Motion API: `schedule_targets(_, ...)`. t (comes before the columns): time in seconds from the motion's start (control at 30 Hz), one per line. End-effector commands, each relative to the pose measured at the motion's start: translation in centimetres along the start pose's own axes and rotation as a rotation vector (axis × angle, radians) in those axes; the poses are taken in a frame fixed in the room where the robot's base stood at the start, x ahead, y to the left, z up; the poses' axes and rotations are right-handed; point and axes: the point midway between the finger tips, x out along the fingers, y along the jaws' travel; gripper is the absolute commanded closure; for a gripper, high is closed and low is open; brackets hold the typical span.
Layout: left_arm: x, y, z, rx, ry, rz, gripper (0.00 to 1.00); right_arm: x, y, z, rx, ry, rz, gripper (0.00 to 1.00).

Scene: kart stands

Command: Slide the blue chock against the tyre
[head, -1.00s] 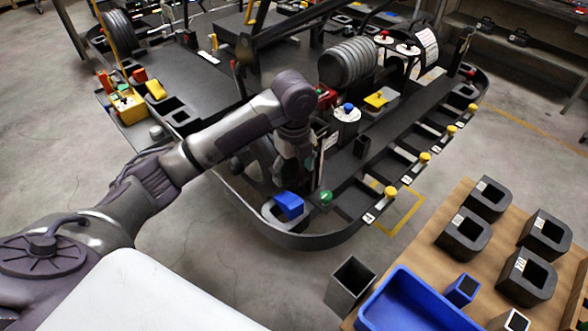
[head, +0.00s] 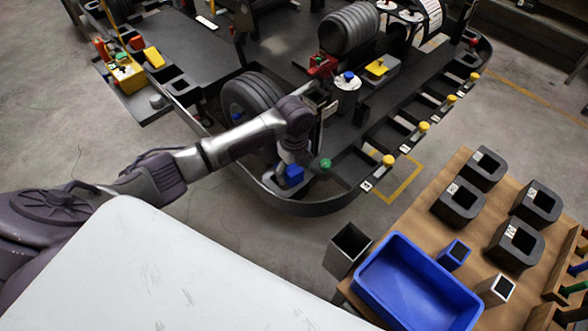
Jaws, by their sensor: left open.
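The blue chock (head: 294,176) sits at the rounded front corner of the kart stand's black frame (head: 300,208). The black ribbed tyre (head: 250,97) lies behind it and up to the left, partly hidden by my left arm. A gap seems to show between chock and tyre, but my arm covers part of it. My left gripper (head: 288,158) points down right at the chock, overlapping its upper left side. It is open; its fingers are small and dark, and I cannot tell whether they touch the chock. My right gripper is not in view.
A green knob (head: 325,164) stands just right of the chock. Yellow knobs (head: 388,160) line the stand's right side. A wooden table (head: 410,220) with a blue tray (head: 380,262) and several black blocks is at the lower right. Bare floor lies front left.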

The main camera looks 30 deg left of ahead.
Motion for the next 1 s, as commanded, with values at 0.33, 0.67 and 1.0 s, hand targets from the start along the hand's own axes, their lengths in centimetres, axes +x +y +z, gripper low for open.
schedule_targets(0.33,0.95,0.02,0.04,0.0,-0.002,0.0,0.21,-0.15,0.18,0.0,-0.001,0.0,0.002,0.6)
schedule_targets(0.67,0.92,0.02,0.03,0.0,-0.001,0.0,0.59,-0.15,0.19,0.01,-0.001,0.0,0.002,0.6)
schedule_targets(1.0,0.91,0.03,0.04,0.0,-0.001,0.0,0.24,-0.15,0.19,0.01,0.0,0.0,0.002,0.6)
